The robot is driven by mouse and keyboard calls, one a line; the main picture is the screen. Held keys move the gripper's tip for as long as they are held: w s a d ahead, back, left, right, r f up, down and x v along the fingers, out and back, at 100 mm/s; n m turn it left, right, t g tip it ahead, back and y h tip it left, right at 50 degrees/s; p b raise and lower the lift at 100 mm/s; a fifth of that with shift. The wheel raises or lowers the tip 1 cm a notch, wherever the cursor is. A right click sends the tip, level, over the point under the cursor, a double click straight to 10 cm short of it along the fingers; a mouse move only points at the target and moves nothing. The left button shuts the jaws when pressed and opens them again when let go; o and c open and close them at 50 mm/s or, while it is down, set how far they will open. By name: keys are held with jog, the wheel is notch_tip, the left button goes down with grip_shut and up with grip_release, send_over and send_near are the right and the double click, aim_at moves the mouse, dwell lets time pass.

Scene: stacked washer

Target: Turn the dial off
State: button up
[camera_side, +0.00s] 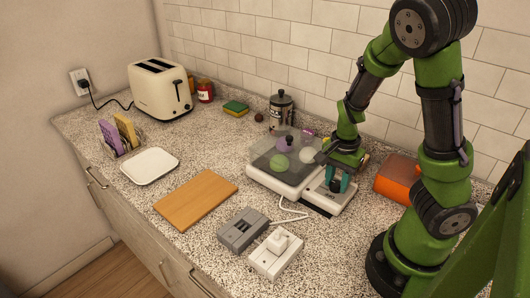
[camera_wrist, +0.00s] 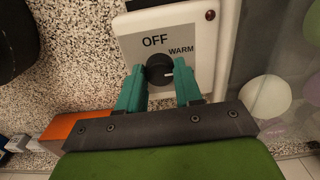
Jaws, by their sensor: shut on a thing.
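The black dial (camera_wrist: 159,66) sits on a white control panel (camera_wrist: 130,28) lettered OFF and WARM. Its white mark points to the right in the wrist view, just below WARM and away from OFF. My gripper (camera_wrist: 159,76) has its teal fingers on both sides of the dial and is shut on it. In the side view my gripper (camera_side: 338,183) reaches down onto the front panel of the white appliance (camera_side: 265,178). The appliance has a clear lid over green and white round things. The fingers hide most of the dial there.
An orange box (camera_side: 397,178) stands right of the appliance, near my arm. A steel canister (camera_side: 281,112) is behind it. A wooden board (camera_side: 196,200), a grey socket block (camera_side: 243,229) and a white plug block (camera_side: 275,255) lie left and in front. A white cable runs between.

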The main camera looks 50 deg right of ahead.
jog(key=o, duration=1)
jog(key=shift+o, duration=0.2)
